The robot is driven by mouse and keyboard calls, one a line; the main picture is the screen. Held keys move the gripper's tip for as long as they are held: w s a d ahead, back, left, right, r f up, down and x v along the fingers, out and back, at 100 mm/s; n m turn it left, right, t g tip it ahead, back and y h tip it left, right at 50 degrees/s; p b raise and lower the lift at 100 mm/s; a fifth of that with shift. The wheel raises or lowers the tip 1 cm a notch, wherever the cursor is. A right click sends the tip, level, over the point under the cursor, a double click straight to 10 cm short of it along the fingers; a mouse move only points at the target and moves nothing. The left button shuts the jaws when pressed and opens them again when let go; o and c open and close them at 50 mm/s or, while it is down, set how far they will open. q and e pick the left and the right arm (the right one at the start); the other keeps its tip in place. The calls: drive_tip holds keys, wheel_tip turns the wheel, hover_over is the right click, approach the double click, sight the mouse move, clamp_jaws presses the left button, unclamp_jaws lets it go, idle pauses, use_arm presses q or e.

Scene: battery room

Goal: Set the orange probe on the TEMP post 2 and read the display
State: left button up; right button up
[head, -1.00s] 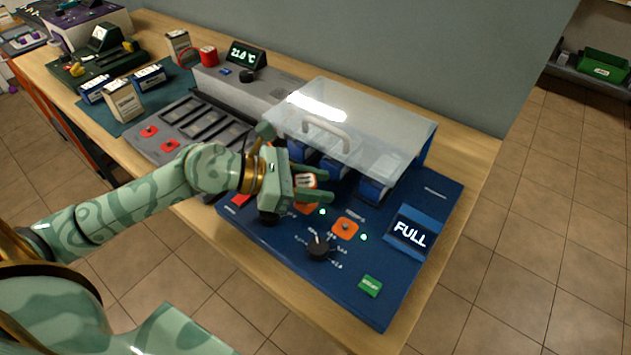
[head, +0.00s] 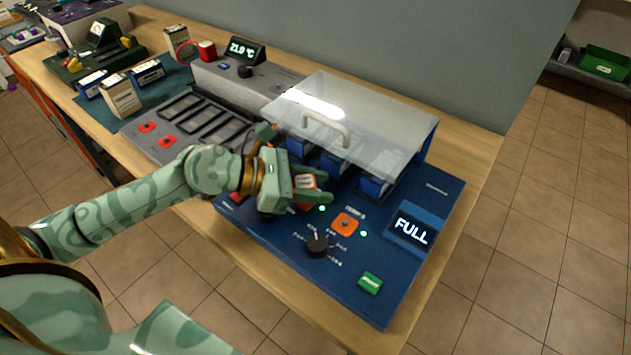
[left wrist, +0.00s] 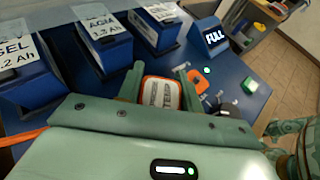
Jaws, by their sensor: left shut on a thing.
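My left gripper (head: 316,186) is shut on the orange probe (head: 305,181), a block with a white striped face. In the left wrist view the probe (left wrist: 160,93) sits between the two fingers. The gripper is low over the blue panel, by an orange patch partly hidden under it; I cannot tell if the probe touches it. Another orange square post (head: 345,224), its label too small to read surely, lies to the right and also shows in the left wrist view (left wrist: 199,83). The panel display (head: 410,231) reads FULL. My right gripper is not in view.
A clear cover with a handle (head: 345,115) stands over blue batteries (head: 375,186) just behind the gripper. A black dial (head: 317,243) and green button (head: 370,283) are in front. A grey unit (head: 275,87) shows about 21.0 °C. An orange strip (left wrist: 22,136) runs left in the wrist view.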

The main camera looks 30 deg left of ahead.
sight(295, 183)
use_arm(q)
drive_tip(key=shift+f, duration=0.15)
drive_tip(key=o, duration=0.8)
drive_tip(key=shift+v, duration=1.55)
drive_tip(key=shift+p+v, duration=0.8)
drive_tip(key=shift+v, duration=0.8)
drive_tip(key=p+v, duration=0.1)
drive_tip(key=v, duration=0.1)
drive_tip(key=p+v, duration=0.1)
drive_tip(key=v, duration=0.1)
drive_tip(key=shift+d+r, duration=0.1)
drive_tip(key=shift+r, duration=0.15)
drive_tip(key=shift+s+a, duration=0.2)
drive_tip(key=shift+a, duration=0.15)
